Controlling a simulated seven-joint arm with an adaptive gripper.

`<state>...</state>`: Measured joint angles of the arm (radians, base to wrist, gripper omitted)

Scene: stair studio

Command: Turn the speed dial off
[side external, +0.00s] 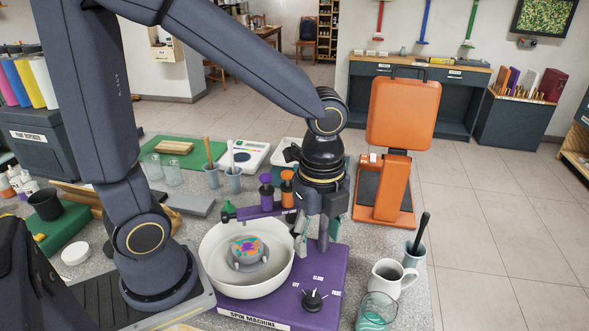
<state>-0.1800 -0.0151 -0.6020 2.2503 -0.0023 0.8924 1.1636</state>
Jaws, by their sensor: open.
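The speed dial (313,300) is a black knob with a pale pointer on the right front of the purple spin machine (327,265). Whether the turntable is spinning cannot be told.
Purple and orange bottles (266,192) stand in a purple rack behind the bowl. An orange press (402,115) stands at the back right. A white jug (386,278), a glass of teal liquid (376,312) and a grey cup with a black-handled tool (414,254) stand right of the machine.

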